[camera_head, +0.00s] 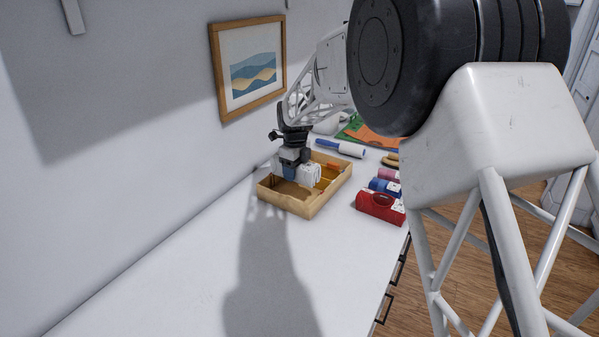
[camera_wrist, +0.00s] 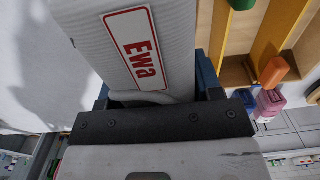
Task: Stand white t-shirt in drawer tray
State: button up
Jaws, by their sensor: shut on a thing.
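The white t-shirt (camera_head: 312,175), rolled into a bundle, is held in my gripper (camera_head: 291,170) at the wooden drawer tray (camera_head: 303,207). In the wrist view the white roll (camera_wrist: 172,30) fills the upper middle, with a red-bordered label reading "Ewa". The gripper's blue fingers (camera_wrist: 155,92) show at its sides, shut on it. The tray also shows in the wrist view (camera_wrist: 237,40) to the right of the roll. In the head view the shirt overlaps the tray's interior. I cannot tell whether it touches the tray floor.
Red (camera_head: 379,207), blue (camera_head: 385,187) and pink (camera_head: 388,174) rolls lie right of the tray. A blue-handled lint roller (camera_head: 345,149) lies behind it. An orange item (camera_wrist: 274,71) is at the tray's divided part. The white counter (camera_head: 180,285) is clear in front.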

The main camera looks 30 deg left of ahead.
aim_at(295, 195)
jog(key=shift+f, duration=0.25)
dwell(0.3)
jog(key=shift+f, duration=2.9)
jog(key=o, duration=1.1)
jog(key=shift+f, duration=0.1)
jog(key=shift+r, duration=0.2)
jog(key=shift+r, duration=3.35)
